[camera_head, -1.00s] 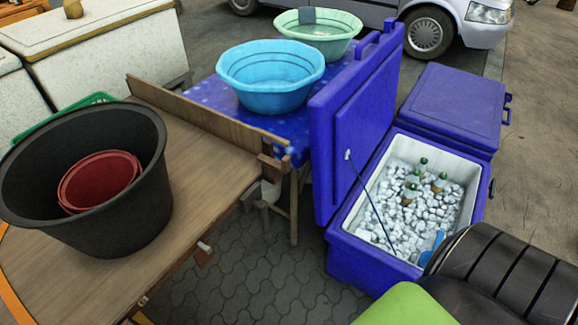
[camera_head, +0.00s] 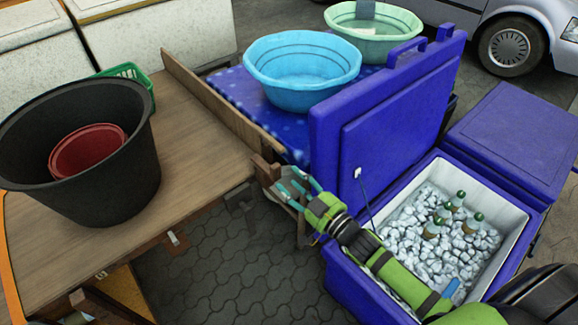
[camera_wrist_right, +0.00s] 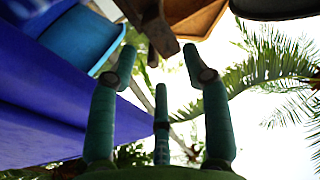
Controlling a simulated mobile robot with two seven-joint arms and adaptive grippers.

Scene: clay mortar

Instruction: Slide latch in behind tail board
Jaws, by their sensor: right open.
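The tail board (camera_head: 215,105) is a long wooden plank standing on edge along the far side of the wooden table (camera_head: 200,150). The latch (camera_head: 266,170) looks like a small wooden block at the board's near end, by the table corner. My right gripper (camera_head: 290,187) is open beside that corner, its teal fingers close to the block. In the right wrist view the open fingers (camera_wrist_right: 158,66) point toward a wooden block end (camera_wrist_right: 160,35) just beyond the tips. I cannot tell whether they touch. The gripper partly hides the latch area. My left gripper is not in view.
A black tub (camera_head: 125,180) with a red bucket (camera_head: 88,150) stands on the table. The blue cooler's raised lid (camera_head: 385,130) stands close behind my right gripper. A blue basin (camera_head: 300,80) sits beyond the tail board. Paving (camera_head: 225,270) is open below.

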